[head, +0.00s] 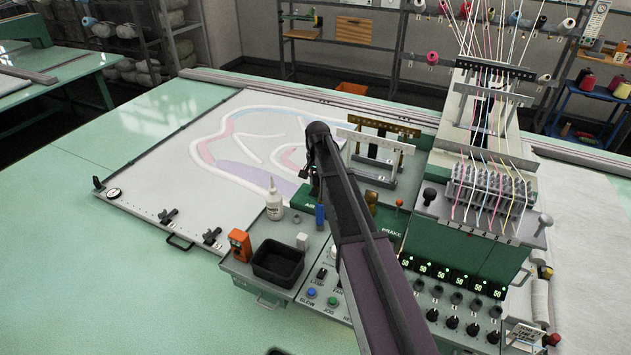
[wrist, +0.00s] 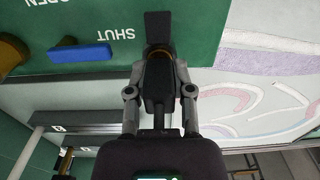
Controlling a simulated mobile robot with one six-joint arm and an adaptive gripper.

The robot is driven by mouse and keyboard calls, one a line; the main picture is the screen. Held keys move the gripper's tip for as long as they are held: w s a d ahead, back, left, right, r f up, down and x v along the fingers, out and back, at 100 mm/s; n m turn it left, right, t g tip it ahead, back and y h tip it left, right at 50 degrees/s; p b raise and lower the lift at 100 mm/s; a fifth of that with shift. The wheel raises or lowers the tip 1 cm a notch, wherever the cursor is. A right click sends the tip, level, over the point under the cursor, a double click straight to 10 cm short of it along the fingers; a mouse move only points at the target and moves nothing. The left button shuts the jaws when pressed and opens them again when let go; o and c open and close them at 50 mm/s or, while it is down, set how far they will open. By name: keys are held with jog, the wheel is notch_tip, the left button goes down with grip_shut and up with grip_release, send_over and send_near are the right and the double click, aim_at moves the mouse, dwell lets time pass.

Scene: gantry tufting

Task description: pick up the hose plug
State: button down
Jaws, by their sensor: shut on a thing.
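My gripper (wrist: 160,72) is shut on the hose plug (wrist: 158,56), which shows in the wrist view as a small piece with a brass-coloured band between the fingertips. Much of the plug is hidden by the fingers and dark parts around it. A dark block (wrist: 158,27) shows just beyond the fingertips, against the green panel. In the head view my gripper (head: 312,178) is over the back left part of the machine's console, mostly hidden by my own arm, and the plug cannot be made out there. I cannot tell whether the plug is clear of the panel.
Beside the gripper in the wrist view are a blue lever (wrist: 80,54) near the word SHUT and a brass knob (wrist: 12,52). In the head view a white bottle (head: 274,203), black bin (head: 277,263) and orange device (head: 240,244) stand left. Yarn cones and rack rise right.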

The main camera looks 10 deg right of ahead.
jog(key=shift+r+p, duration=4.5)
jog(key=shift+r, duration=0.2)
jog(key=c, duration=1.1)
grip_release()
grip_shut()
